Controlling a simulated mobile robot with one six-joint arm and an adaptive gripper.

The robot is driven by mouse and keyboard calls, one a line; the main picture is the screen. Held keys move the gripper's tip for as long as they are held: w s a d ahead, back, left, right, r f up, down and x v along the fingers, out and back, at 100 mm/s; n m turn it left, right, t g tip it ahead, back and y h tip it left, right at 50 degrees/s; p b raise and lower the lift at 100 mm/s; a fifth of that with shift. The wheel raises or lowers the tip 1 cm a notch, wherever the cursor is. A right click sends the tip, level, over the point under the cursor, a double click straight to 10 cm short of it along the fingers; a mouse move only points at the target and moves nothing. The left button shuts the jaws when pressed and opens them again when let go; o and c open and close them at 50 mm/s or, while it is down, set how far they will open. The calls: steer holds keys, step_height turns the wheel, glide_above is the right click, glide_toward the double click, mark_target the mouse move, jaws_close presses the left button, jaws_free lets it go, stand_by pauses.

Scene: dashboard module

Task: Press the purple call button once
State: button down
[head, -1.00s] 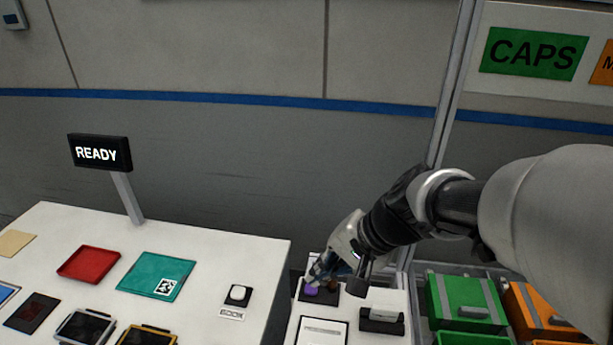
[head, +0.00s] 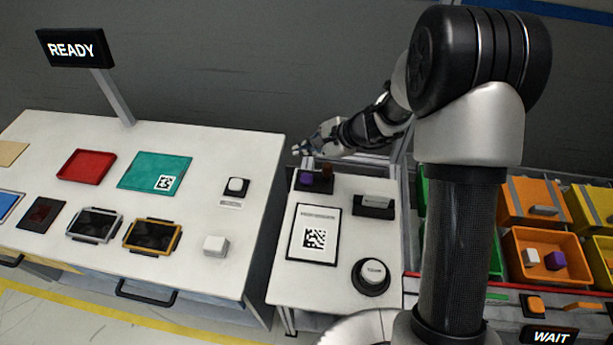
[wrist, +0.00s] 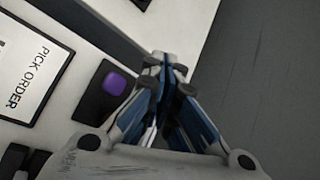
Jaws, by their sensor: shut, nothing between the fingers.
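The purple call button (head: 306,180) sits on a dark base at the back of the narrow white table. In the wrist view, the purple button (wrist: 119,84) shows clear on its dark plate, left of my fingers. My gripper (head: 299,151) is just behind and above the button in the head view, apart from it. In the wrist view, my gripper (wrist: 166,62) has its fingertips together with nothing between them. Whether the button is pressed down cannot be told.
A sheet with a code (head: 314,233), a round white button (head: 373,272) and a dark holder with a pale block (head: 373,205) share the narrow table. A display reading READY (head: 75,48) stands on the left table. Bins (head: 535,204) are at the right.

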steer(key=shift+f, duration=0.1)
steer(key=b, duration=0.6)
glide_above(306, 180)
step_height(306, 180, down, 8)
steer(key=shift+r, duration=0.15)
steer(key=shift+f, duration=0.45)
steer(key=shift+f+b, duration=0.15)
steer(key=shift+b, duration=0.25)
stand_by(0.4)
steer(key=shift+f+b, duration=0.3)
steer(key=shift+b, duration=0.15)
steer(key=shift+f+b, duration=0.45)
steer(key=shift+f, duration=0.05)
stand_by(0.5)
steer(key=shift+r, duration=0.1)
steer(key=shift+r+p, duration=0.55)
steer(key=shift+r, duration=0.3)
steer(key=shift+r, duration=0.1)
